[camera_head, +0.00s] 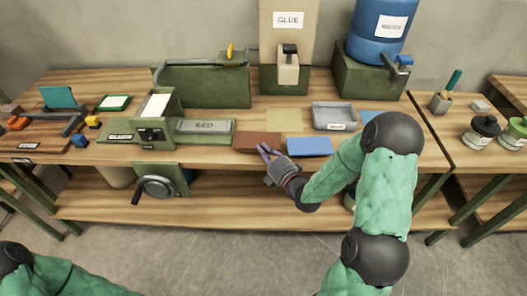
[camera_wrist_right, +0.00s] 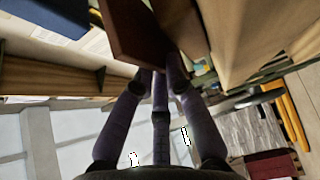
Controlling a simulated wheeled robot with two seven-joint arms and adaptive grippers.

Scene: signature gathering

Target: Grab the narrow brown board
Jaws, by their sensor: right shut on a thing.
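The narrow brown board (camera_head: 256,141) lies at the front edge of the wooden workbench in the head view, left of a blue board. My right gripper (camera_head: 265,152) reaches it from the front and is shut on its near edge. In the right wrist view the dark brown board (camera_wrist_right: 138,32) comes down between the purple fingers (camera_wrist_right: 160,75), whose tips press on it. Whether the board is lifted off the bench is hard to tell. Of my left arm only a part shows at the bottom left of the head view; its gripper is out of view.
A blue board (camera_head: 309,146) lies just right of the brown one. Behind are a tan sheet (camera_head: 284,120) and a grey tray (camera_head: 333,116). A green press labelled BED (camera_head: 205,131) stands to the left. The blue barrel (camera_head: 378,30) stands at the back right.

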